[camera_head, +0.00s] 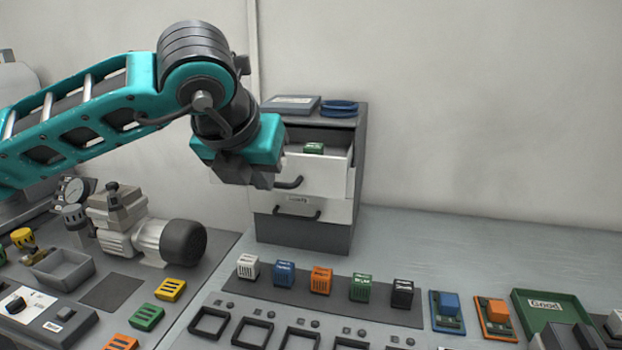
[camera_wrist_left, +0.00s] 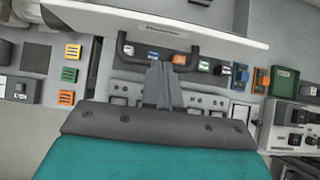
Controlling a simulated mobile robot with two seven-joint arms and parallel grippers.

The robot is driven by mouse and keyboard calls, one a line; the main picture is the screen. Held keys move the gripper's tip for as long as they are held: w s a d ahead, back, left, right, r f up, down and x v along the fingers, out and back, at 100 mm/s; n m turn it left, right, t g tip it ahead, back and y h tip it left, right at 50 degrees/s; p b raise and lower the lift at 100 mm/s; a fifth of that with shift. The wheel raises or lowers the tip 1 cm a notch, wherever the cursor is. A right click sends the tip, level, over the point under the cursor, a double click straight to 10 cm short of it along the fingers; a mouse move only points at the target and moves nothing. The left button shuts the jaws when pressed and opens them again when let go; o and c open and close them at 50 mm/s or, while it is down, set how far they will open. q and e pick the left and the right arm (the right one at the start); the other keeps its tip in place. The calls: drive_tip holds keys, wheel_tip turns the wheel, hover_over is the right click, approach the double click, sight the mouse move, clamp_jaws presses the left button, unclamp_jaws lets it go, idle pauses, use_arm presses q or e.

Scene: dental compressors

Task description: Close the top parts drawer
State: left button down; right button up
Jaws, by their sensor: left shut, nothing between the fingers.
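The top parts drawer (camera_head: 325,178) is pulled out of the small grey cabinet (camera_head: 345,236), and a green block (camera_head: 314,148) shows inside it. Its white front carries a dark bar handle (camera_head: 290,184). My left gripper (camera_head: 263,181) is in front of the drawer at its left side, hiding part of the front. In the left wrist view the drawer front (camera_wrist_left: 225,34) and its handle (camera_wrist_left: 127,50) lie just beyond the fingertips (camera_wrist_left: 163,70). The fingers are together and empty, near the handle's middle; I cannot tell whether they touch it. My right gripper is not in view.
A grey box (camera_head: 291,104) and a blue dish (camera_head: 339,107) sit on the cabinet. A compressor (camera_head: 140,230) stands to the left. Several coloured blocks line the bench in front, beside a green tray (camera_head: 540,311) at right.

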use_arm(q)
drive_tip(key=w+d, duration=0.1)
drive_tip(key=w, duration=0.7)
drive_tip(key=w+d+p, duration=0.1)
drive_tip(key=w, duration=0.4)
drive_tip(key=shift+d, duration=0.3)
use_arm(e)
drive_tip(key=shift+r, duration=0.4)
use_arm(q)
drive_tip(key=shift+s+a+f, duration=0.1)
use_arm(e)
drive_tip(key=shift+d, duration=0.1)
